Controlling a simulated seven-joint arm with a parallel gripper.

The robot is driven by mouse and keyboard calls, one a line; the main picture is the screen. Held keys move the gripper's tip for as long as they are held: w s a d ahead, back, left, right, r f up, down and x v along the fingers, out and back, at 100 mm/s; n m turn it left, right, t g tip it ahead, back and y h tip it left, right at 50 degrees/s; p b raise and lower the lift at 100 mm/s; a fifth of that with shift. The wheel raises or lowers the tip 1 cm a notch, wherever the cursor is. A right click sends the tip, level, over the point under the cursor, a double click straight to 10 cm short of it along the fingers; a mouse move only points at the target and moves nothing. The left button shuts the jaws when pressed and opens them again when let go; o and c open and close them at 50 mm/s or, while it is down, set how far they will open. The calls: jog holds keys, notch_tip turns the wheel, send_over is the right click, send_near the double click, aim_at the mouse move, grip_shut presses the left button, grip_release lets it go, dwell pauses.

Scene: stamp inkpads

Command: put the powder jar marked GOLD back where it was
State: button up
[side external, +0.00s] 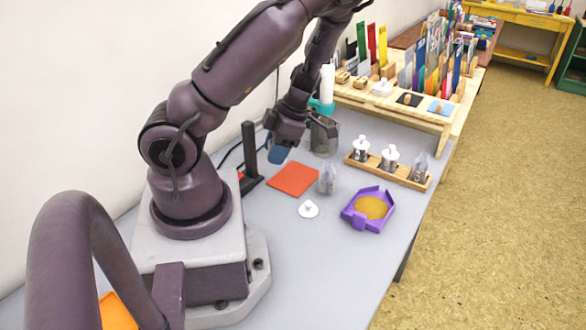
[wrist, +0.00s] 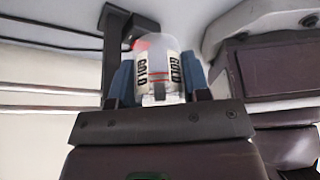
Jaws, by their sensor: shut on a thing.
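My gripper (side external: 281,153) is shut on the powder jar marked GOLD (wrist: 157,72). In the wrist view, the jar sits between the two blue fingers, clear with a white label, red lines and upside-down black lettering. In the side view, the fingers are above the far left part of the grey table, and the jar is hidden or too small to tell. A wooden rack (side external: 402,177) at the right holds two white-lidded jars (side external: 361,148) (side external: 389,158) and a clear, greyish vessel (side external: 419,167) at its near right end.
An orange-red square (side external: 293,180) lies near a clear vessel (side external: 327,179). A white lid-like piece (side external: 308,209) and a purple tray with a gold pad (side external: 351,216) are nearer. A black upright post (side external: 250,152) stands left of the gripper. The front table is clear.

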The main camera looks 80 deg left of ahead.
send_over(287, 178)
jog(key=w, duration=0.1)
notch_tip(287, 178, down, 7)
jog(key=shift+w, duration=0.15)
jog(key=shift+w+f, duration=0.1)
jog(key=shift+f, duration=1.55)
jog(key=shift+f, duration=0.1)
jog(key=o, duration=1)
jog(key=shift+c, duration=0.2)
